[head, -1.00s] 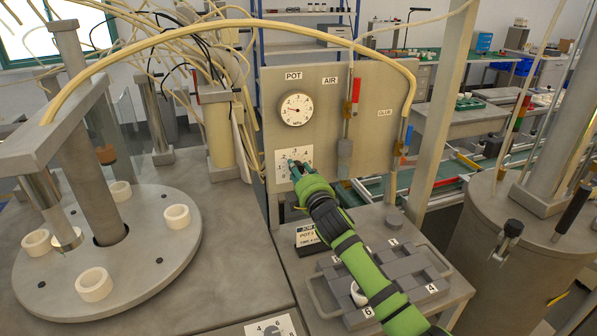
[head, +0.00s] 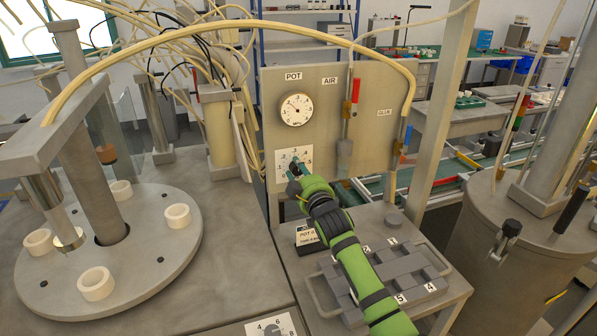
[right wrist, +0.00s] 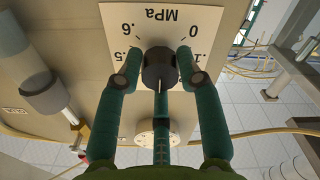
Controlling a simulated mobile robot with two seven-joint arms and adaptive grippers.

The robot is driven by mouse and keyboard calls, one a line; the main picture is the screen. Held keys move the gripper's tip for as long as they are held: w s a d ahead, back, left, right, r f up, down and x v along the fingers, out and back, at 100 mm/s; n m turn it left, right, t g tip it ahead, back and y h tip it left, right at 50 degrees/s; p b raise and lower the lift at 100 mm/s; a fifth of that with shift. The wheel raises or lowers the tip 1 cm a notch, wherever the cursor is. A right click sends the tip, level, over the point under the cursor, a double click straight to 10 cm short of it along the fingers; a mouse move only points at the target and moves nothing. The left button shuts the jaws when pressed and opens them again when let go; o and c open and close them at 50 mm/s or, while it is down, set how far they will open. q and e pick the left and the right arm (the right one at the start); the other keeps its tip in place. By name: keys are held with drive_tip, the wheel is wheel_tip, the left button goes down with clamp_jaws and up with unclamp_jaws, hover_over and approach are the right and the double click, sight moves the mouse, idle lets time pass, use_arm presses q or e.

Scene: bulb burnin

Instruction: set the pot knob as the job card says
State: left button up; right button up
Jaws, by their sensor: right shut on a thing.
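The pot knob (right wrist: 158,68) is a dark round knob on a white dial plate (right wrist: 120,22) with MPa numbers, upside down in the right wrist view. My right gripper (right wrist: 158,60) is shut on it, with green fingers at both sides. In the head view my right gripper (head: 295,166) covers most of the knob on the plate (head: 283,157). The POT gauge (head: 297,109) is above it; its needle leans to the upper left, exact reading too small to tell. The job card (head: 306,236) is partly hidden behind my right arm. My left gripper is out of view.
A grey tray with handles (head: 428,262) and numbered labels lies under my right forearm. AIR and GLUE fittings hang on the panel (head: 375,105) right of the gauge. A round plate (head: 150,270) with white rings stands at left.

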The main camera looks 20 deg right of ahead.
drive_tip(key=shift+d+f, duration=0.1)
drive_tip(key=shift+f, duration=0.1)
drive_tip(key=o, duration=1.1)
drive_tip(key=shift+d, duration=0.1)
drive_tip(key=shift+o, duration=0.2)
drive_tip(key=shift+r, duration=0.1)
drive_tip(key=shift+s, duration=0.25)
drive_tip(key=s, duration=1.1)
drive_tip(key=shift+s+d, duration=0.2)
drive_tip(key=shift+s, duration=0.1)
